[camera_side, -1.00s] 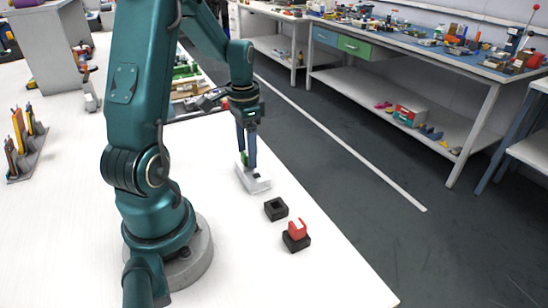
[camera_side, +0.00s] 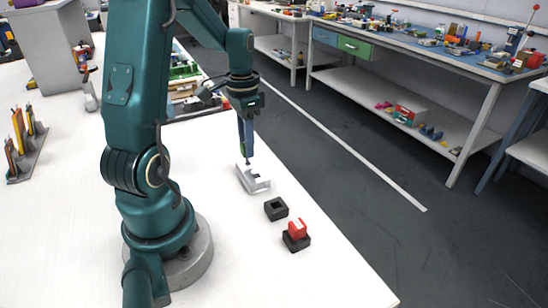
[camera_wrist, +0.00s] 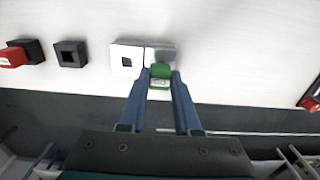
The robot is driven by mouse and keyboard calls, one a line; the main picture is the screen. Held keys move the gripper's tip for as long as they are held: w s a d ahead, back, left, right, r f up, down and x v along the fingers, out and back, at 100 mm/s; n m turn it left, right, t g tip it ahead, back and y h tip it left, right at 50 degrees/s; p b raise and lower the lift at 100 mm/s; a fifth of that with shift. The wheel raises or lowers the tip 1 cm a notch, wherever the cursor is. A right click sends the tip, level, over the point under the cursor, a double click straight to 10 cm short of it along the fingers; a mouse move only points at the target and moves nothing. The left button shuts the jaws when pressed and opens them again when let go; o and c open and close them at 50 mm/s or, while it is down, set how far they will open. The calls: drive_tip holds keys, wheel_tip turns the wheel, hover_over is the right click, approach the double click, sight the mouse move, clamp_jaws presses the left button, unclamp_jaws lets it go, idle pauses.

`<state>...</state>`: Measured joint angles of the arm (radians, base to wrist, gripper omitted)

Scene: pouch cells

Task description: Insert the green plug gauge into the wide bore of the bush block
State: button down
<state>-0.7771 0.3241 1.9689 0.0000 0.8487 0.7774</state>
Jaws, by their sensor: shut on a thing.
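The green plug gauge (camera_wrist: 160,72) is between the fingertips of my gripper (camera_wrist: 160,80) in the wrist view, and the gripper is shut on it. In the side view, my gripper (camera_side: 246,150) points down over the far end of the pale bush block (camera_side: 258,184). A dark tip shows just below the fingers, apparently above the block. In the wrist view the block (camera_wrist: 117,49) has a small dark square opening at its left. Its right part is greyer and partly hidden by the gauge and fingers, so I cannot see the wide bore clearly.
An empty black square holder (camera_side: 276,209) stands in front of the block. Beyond it, a red piece (camera_side: 297,228) sits in another black holder (camera_side: 296,243). A grey rack (camera_side: 26,155) with coloured pieces is at far left. The white table's right edge is close to the block.

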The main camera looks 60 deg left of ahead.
drive_tip(key=r, duration=0.7)
drive_tip(key=shift+d, duration=0.2)
drive_tip(key=d, duration=0.4)
drive_tip(key=shift+d+f, duration=0.1)
drive_tip(key=shift+d, duration=0.2)
drive_tip(key=shift+f, duration=2.9)
drive_tip(key=shift+f, duration=1.65)
drive_tip(key=c, duration=0.5)
unclamp_jaws()
drive_tip(key=shift+c, duration=0.2)
